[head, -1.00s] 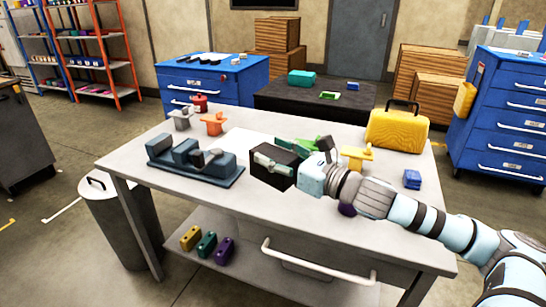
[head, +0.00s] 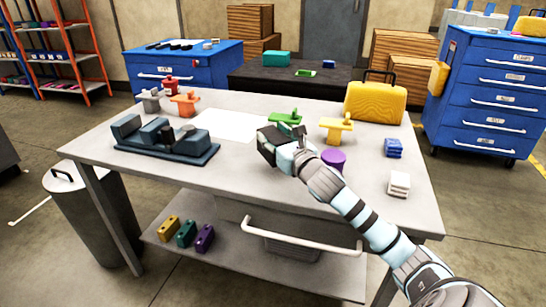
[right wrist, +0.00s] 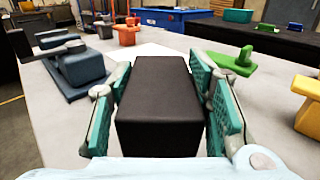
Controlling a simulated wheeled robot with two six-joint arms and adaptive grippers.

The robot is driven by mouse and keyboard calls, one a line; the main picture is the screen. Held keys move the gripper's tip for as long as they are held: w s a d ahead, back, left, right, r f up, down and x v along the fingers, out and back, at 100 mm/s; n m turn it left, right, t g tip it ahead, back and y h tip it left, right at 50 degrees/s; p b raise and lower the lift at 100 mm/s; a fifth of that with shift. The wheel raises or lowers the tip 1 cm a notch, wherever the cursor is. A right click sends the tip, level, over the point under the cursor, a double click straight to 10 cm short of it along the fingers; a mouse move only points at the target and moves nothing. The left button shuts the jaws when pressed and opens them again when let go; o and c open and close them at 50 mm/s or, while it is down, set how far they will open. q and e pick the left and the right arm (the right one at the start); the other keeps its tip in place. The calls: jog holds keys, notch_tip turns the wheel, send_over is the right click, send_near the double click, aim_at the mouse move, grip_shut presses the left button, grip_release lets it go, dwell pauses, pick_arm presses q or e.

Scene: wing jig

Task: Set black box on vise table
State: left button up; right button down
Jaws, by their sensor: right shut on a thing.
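The black box (head: 268,147) is in my right gripper (head: 281,149), over the middle of the grey table. In the right wrist view the box (right wrist: 160,100) sits between the two teal finger pads, which press on its sides. My right gripper is shut on it. From the head view I cannot tell for sure whether the box touches the table. The table with the blue-grey vise is the grey vise table (head: 215,172). The vise (head: 165,140) stands on its left part, left of the box. My left gripper is not in view.
Blue (head: 393,148) and white (head: 398,184) blocks lie at right. The front middle of the tabletop is clear.

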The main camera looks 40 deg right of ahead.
notch_tip(320, 180, down, 4)
jog(key=shift+f+b, duration=0.15)
jog(key=shift+b, duration=0.65)
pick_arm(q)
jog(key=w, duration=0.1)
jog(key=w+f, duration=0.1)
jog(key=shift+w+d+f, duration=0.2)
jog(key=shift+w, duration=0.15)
pick_arm(e)
jog(key=shift+f, duration=0.1)
jog(key=c, duration=0.8)
grip_release()
jog(key=shift+c, duration=0.2)
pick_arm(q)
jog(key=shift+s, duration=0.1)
